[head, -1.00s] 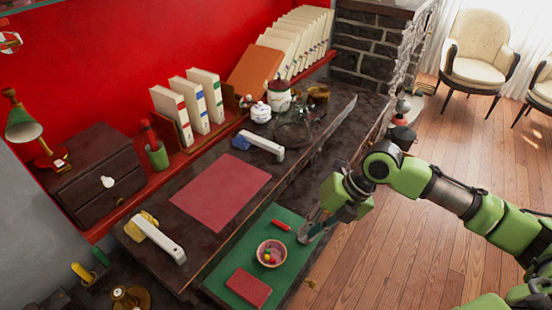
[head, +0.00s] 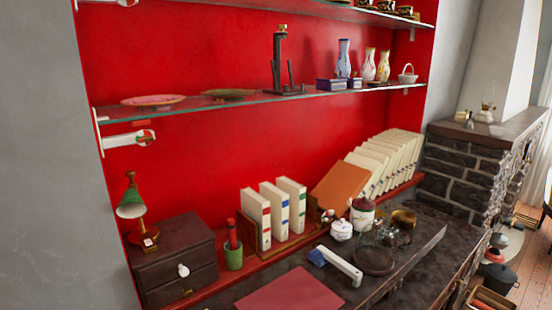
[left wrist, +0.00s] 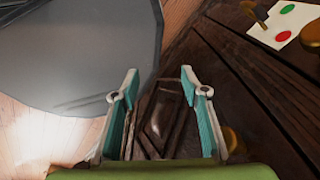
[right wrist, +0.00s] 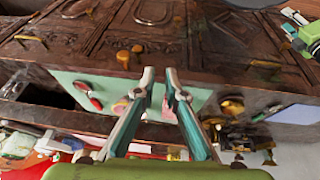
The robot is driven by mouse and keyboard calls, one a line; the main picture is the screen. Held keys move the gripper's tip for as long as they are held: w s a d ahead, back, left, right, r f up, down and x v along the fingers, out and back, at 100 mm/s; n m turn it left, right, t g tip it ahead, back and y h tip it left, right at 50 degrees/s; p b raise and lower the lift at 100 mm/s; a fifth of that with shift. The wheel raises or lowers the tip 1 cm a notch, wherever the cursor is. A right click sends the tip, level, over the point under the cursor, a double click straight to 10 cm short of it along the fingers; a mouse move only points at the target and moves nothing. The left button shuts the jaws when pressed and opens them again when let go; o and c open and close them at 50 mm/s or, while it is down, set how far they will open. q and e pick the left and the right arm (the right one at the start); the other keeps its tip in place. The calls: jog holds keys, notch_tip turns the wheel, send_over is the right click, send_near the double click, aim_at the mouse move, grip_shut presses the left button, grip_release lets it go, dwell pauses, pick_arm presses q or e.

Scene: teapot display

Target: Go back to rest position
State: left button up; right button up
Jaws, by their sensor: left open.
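My left gripper (left wrist: 158,82) is open and empty in the left wrist view. Dark carved wood lies beyond its fingertips, and nothing is between them. My right gripper (right wrist: 160,74) shows in the right wrist view with its fingertips close together but a narrow gap between them. It holds nothing. It is apart from the dark carved furniture and the light green mat (right wrist: 198,97) behind it. Neither gripper shows in the head view.
The head view shows a dark table with a red mat (head: 292,290), white binders (head: 257,218), a small drawer cabinet (head: 172,262), a lidded jar (head: 362,214) and a glass shelf (head: 215,106) with vases. A large grey surface (left wrist: 70,50) fills the left wrist view's upper left.

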jog(key=s+d+m+h, duration=0.2)
jog(key=s+d+m, duration=0.2)
jog(key=s+m, duration=0.15)
notch_tip(320, 180, down, 29)
jog(key=s+g, duration=0.2)
jog(key=s+d+f+g, duration=0.1)
jog(key=s+d+f, duration=0.1)
jog(key=s+f, duration=1.2)
jog(key=shift+s+d, duration=0.3)
jog(key=shift+s, duration=0.15)
